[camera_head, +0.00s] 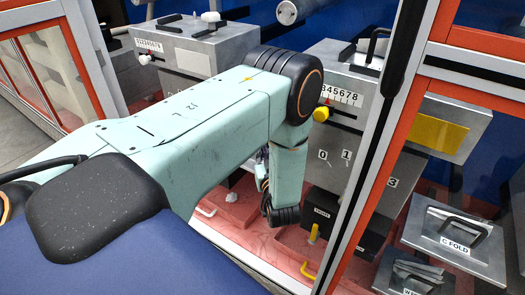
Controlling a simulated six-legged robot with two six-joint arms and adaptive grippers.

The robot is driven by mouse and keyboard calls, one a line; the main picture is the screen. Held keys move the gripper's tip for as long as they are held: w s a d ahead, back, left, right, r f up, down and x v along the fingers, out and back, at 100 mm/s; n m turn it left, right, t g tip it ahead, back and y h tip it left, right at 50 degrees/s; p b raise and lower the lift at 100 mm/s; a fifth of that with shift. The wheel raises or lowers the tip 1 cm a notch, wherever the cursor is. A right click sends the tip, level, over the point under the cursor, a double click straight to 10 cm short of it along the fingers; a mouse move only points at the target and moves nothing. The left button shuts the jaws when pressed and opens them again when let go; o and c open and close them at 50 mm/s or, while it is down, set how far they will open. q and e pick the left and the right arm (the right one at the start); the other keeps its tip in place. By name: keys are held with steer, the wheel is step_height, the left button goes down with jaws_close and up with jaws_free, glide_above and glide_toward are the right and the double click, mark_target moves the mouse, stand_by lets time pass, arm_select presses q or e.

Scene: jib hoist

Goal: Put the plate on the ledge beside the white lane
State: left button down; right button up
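A grey metal plate (467,250) with a black handle and a "C FOLD" label lies at the lower right. I cannot tell which one is the task's plate. My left arm reaches in from the left and bends down at the middle, inside the framed enclosure. Its gripper is largely hidden behind the arm, so its fingers cannot be read. My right gripper is out of view. I cannot pick out the ledge or the white lane with certainty.
A grey box (175,48) with a number scale stands at the back left. A second grey box (418,105) with a yellow knob (321,114) stands right of my arm. An orange and white frame post (378,175) stands close right of my gripper end. The red floor (230,205) holds small fittings.

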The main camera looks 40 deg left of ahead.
arm_select(q)
steer(key=shift+s, duration=0.1)
steer(key=c, duration=1.9)
jaws_free()
steer(key=shift+d+f, duration=0.1)
steer(key=o, duration=0.5)
steer(key=shift+r, duration=0.2)
